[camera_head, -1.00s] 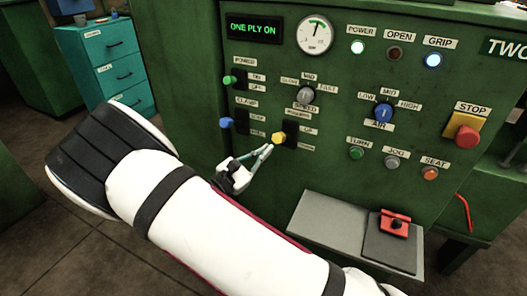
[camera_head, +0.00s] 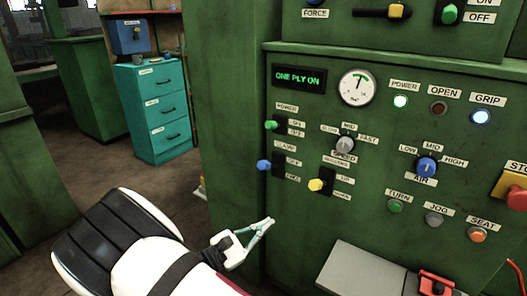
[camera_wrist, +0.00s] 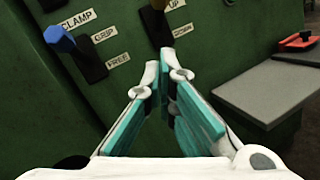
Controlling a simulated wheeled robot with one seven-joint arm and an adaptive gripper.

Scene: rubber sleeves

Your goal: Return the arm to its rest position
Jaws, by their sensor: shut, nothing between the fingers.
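My gripper (camera_head: 268,224) is in front of the lower left part of the green control panel (camera_head: 300,215), below the blue clamp lever (camera_head: 264,165) and the yellow lever (camera_head: 316,185). It also shows in the wrist view (camera_wrist: 165,75), with its teal-padded fingers meeting at the tips and nothing between them. The blue lever (camera_wrist: 60,38) is at the upper left there. The fingertips look apart from the levers. My white arm with black bands runs along the bottom of the head view.
A grey shelf (camera_head: 350,272) with a red-handled part (camera_head: 436,284) juts from the panel at lower right. The display (camera_head: 299,79) reads "ONE PLY ON". A teal drawer cabinet (camera_head: 153,112) stands at back left. Open floor (camera_head: 50,190) lies left of the panel.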

